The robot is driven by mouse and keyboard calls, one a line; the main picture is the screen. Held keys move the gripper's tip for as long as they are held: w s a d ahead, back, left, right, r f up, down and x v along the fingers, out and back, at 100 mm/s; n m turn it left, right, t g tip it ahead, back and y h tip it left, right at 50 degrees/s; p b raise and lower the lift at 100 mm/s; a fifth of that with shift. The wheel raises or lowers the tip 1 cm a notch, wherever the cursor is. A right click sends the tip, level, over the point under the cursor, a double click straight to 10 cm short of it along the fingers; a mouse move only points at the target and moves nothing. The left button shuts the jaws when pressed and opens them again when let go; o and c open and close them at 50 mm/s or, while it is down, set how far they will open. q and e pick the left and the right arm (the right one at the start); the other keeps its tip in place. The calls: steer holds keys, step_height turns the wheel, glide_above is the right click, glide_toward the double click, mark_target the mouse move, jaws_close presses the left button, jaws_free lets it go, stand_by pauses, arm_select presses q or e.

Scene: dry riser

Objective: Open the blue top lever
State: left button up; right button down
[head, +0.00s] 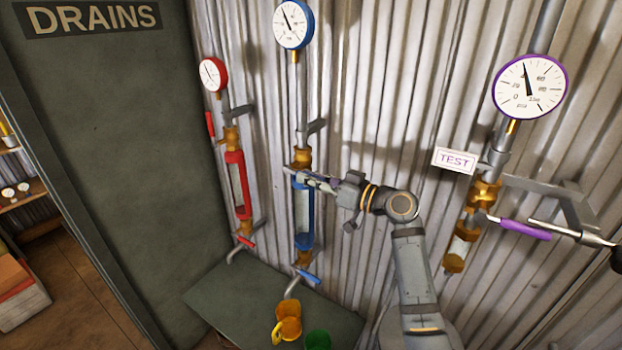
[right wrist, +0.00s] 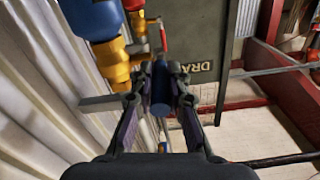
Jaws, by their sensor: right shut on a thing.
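The blue riser has a blue-rimmed gauge (head: 290,25) at the top and a blue-framed sight tube (head: 304,215) below a brass fitting (head: 302,158). My right gripper (head: 312,181) reaches in from the right, just below that fitting. In the right wrist view, my right gripper (right wrist: 161,78) is shut on the blue top lever (right wrist: 159,100), which lies between its fingers. In the head view the fingers mostly hide this lever. A blue bottom lever (head: 307,275) stands out at the tube's lower end. My left gripper is not in view.
A red riser (head: 237,185) stands left of the blue one. On the right are a purple-rimmed gauge (head: 530,87), a TEST sign (head: 454,160) and a purple lever (head: 525,229). Yellow (head: 288,320) and green (head: 318,340) cups stand below. A corrugated wall (head: 385,90) is close behind.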

steer(key=shift+r+p, duration=0.25)
steer(key=shift+p, duration=0.15)
steer(key=r+g+h+p, duration=0.1)
steer(key=p, duration=0.2)
steer(key=r+g+h+p, duration=0.1)
steer(key=h+p, duration=0.1)
steer(key=p, duration=0.2)
steer(key=r+g+h+p, duration=0.1)
steer(key=p, duration=0.2)
steer(key=shift+w+a+r+h+p, duration=0.25)
steer(key=shift+a+r+h+p, duration=0.05)
steer(key=shift+a+h+p, duration=0.1)
steer(key=shift+w+a+g+h+p, duration=0.1)
steer(key=shift+g+h+p, duration=0.45)
steer(key=shift+p, duration=0.3)
steer(key=c, duration=1.3)
jaws_free()
